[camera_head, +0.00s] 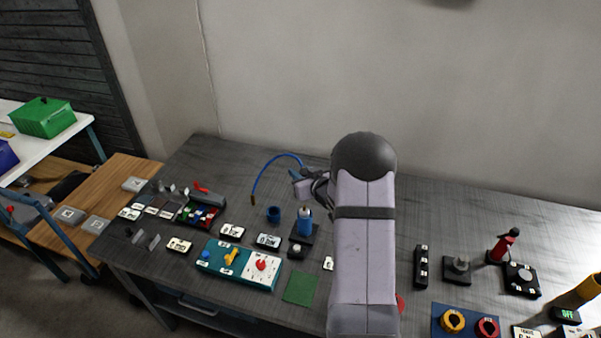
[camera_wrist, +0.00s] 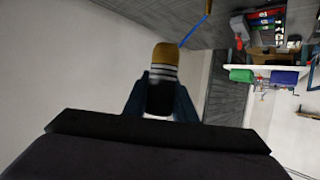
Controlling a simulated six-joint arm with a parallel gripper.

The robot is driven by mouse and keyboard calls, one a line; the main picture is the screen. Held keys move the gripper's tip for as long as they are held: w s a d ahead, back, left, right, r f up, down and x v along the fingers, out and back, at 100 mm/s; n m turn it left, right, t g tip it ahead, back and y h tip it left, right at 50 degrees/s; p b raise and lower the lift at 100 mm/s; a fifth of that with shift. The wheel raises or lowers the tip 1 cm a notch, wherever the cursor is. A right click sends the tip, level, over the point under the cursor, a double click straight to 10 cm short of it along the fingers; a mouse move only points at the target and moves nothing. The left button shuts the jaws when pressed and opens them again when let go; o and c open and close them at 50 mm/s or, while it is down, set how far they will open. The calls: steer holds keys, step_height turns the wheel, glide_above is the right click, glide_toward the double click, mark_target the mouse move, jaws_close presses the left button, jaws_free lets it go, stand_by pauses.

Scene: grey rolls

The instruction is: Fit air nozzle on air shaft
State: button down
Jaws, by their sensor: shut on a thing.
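My gripper (camera_wrist: 162,88) is shut on a short round piece, apparently the air nozzle (camera_wrist: 164,58), with a brass-yellow end and pale and dark bands. Its lower part is hidden between the fingers. In the head view my gripper (camera_head: 304,181) is raised above the back of the bench, partly behind my arm. A thin blue hose (camera_head: 276,160) arcs left from beside the gripper to a brass tip. The hose also shows in the wrist view (camera_wrist: 193,32), behind the held piece; I cannot tell whether they join. I cannot clearly identify the air shaft.
The back wall is close.

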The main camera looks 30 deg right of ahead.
steer(key=shift+f+b, duration=2.45)
steer(key=shift+f, duration=0.45)
steer(key=shift+f+b, duration=0.15)
steer(key=shift+b, duration=0.2)
steer(key=shift+f+b, duration=0.3)
steer(key=shift+f, duration=0.05)
steer(key=shift+f+b, duration=0.95)
steer(key=shift+f, duration=0.2)
steer(key=c, duration=1.4)
jaws_free()
steer(key=shift+s, duration=0.1)
steer(key=shift+b+v, duration=1.05)
steer(key=shift+v, duration=2.55)
